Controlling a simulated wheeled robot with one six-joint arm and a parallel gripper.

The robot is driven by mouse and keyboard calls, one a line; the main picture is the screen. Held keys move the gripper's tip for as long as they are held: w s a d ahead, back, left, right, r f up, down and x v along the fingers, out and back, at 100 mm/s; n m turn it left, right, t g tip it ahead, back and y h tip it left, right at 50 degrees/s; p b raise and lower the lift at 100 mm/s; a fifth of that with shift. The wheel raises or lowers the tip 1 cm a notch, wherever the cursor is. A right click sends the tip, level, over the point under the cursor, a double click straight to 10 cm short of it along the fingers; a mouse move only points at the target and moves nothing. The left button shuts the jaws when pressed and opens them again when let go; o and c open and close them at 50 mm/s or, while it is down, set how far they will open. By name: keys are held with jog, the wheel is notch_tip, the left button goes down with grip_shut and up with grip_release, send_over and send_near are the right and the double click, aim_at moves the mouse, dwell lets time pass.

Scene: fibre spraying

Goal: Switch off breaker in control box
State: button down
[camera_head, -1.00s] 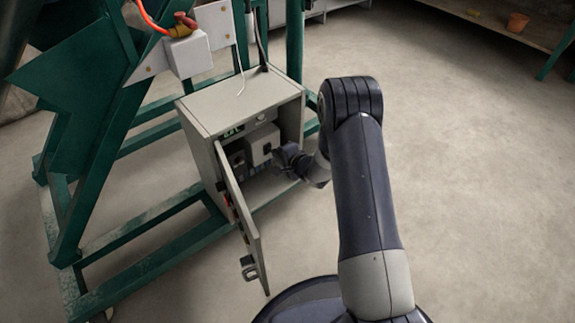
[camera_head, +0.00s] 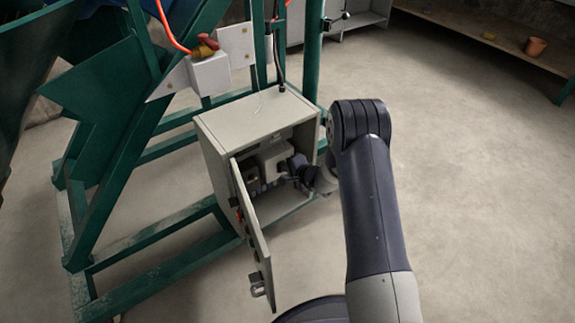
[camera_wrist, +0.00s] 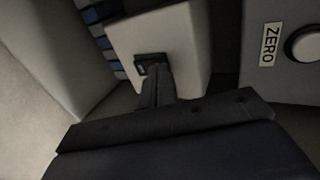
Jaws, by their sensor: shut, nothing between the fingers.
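The grey control box (camera_head: 262,108) stands on the green frame in the head view, with its door (camera_head: 256,235) swung open toward me. Inside is a pale breaker housing (camera_head: 272,154); it fills the upper middle of the wrist view (camera_wrist: 183,35). A small dark breaker switch (camera_wrist: 150,62) sits on the housing's face. My gripper (camera_wrist: 153,72) is shut and empty, its fingertips at the switch and partly covering it. I cannot tell whether they touch it. In the head view my gripper (camera_head: 286,172) reaches into the box from the right.
A panel with a "ZERO" label (camera_wrist: 270,44) and a round button (camera_wrist: 304,46) lies right of the housing. Blue-and-dark terminals (camera_wrist: 104,30) lie left of it. The open door stands left of my arm. Clear floor (camera_head: 470,180) lies to the right.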

jog(key=shift+r+p, duration=0.8)
jog(key=shift+p, duration=0.05)
